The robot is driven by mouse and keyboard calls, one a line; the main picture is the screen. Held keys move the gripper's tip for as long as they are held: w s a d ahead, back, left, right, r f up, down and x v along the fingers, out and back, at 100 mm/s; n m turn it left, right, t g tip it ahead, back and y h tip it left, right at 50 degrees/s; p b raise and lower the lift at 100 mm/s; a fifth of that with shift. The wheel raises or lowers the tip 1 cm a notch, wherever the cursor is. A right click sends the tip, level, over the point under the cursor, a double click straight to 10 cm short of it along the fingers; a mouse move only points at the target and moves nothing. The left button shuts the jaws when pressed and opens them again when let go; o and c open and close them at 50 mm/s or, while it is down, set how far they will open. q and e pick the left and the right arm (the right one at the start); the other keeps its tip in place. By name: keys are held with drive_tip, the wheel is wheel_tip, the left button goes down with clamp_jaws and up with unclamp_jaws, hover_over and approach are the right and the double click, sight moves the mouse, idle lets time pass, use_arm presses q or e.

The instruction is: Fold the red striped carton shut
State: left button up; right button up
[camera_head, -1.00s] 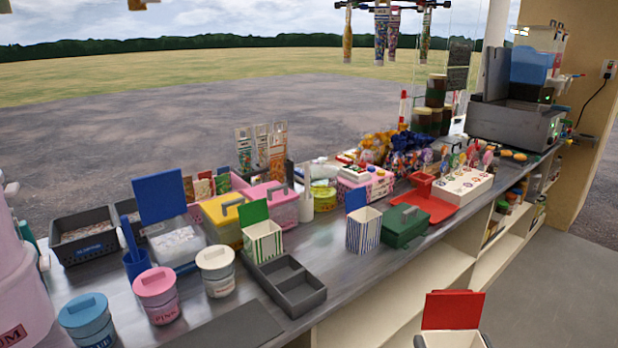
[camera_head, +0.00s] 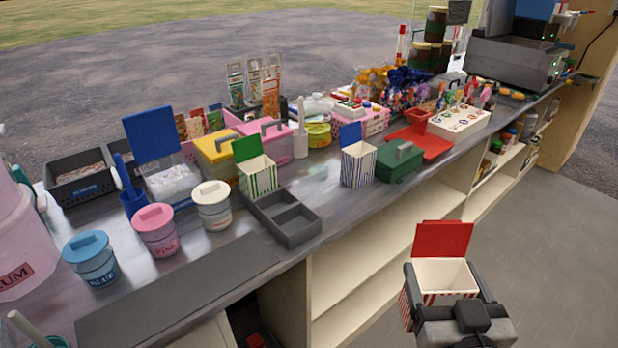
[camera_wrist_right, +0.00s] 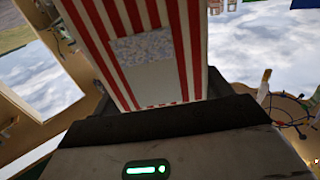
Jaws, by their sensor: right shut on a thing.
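The red striped carton (camera_head: 444,276) is at the lower right in the head view, held clear of the counter over the floor side. Its red lid (camera_head: 442,239) stands up open at the back edge, and the white inside shows. My right gripper (camera_head: 450,302) is shut on the carton, with its fingers on the carton's sides. In the right wrist view the carton's red and white striped wall (camera_wrist_right: 185,50) with a pale speckled patch fills the middle, close above the gripper body. My left gripper is not in view.
On the counter, a green striped carton (camera_head: 258,178) and a blue striped carton (camera_head: 357,166) stand open beside a grey divided tray (camera_head: 287,222) and a green box (camera_head: 399,163). Lidded tubs (camera_head: 213,206) stand left. A dark mat (camera_head: 180,305) lies bare at the front.

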drive_tip(key=w+a+n+g+y, duration=0.1)
drive_tip(key=a+n+g+y, duration=0.3)
drive_tip(key=a+n+y, duration=0.4)
drive_tip(key=a+r+y, duration=0.1)
drive_tip(key=a+y, duration=0.2)
drive_tip(key=a, duration=0.3)
drive_tip(key=shift+y, duration=0.3)
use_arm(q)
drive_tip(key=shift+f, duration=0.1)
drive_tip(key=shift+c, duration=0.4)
